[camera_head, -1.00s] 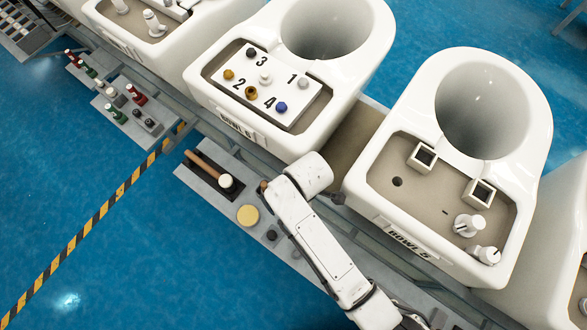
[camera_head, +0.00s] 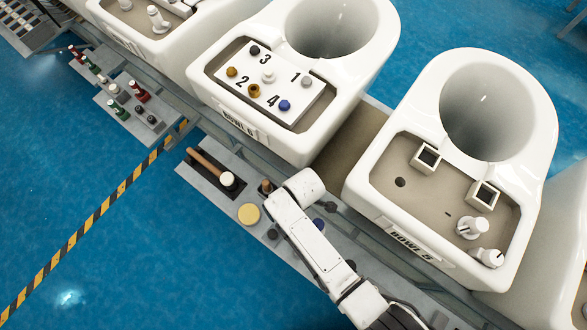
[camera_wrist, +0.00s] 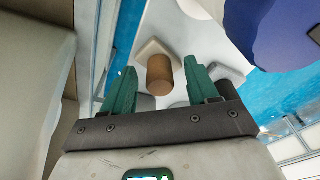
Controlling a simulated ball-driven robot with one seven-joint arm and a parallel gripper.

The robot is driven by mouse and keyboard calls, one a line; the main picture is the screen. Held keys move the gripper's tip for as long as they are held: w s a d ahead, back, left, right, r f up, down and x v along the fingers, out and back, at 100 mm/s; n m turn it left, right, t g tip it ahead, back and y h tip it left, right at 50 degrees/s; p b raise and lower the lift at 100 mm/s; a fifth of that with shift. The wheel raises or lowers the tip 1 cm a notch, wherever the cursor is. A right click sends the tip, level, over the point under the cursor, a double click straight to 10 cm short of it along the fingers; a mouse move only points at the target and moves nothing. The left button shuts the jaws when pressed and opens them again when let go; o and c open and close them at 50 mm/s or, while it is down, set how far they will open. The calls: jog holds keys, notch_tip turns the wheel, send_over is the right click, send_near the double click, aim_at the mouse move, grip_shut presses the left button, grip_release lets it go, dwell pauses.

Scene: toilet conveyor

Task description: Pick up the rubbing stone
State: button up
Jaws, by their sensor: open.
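Nothing in view is labelled as the rubbing stone, and I cannot tell for sure which piece it is. A brown cylinder (camera_head: 266,187) stands on the grey side tray, just left of my arm's end. In the wrist view the brown cylinder (camera_wrist: 159,74) shows on a pale base, between and beyond the green fingers of my gripper (camera_wrist: 161,78). The fingers are apart and hold nothing. I cannot tell how far the cylinder is from the fingertips. In the head view my gripper's fingers are not clearly visible.
The side tray (camera_head: 212,182) also holds a wooden-handled mallet (camera_head: 207,165), a yellow disc (camera_head: 248,214), dark knobs and a blue piece (camera_head: 318,224) beside my arm. White bowl units (camera_head: 372,200) stand close along the tray's far side. Blue floor is open at left.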

jog(key=shift+c, duration=0.4)
grip_shut()
jog(key=shift+r, duration=0.15)
notch_tip(320, 180, up, 28)
jog(key=p, duration=0.4)
dwell(0.3)
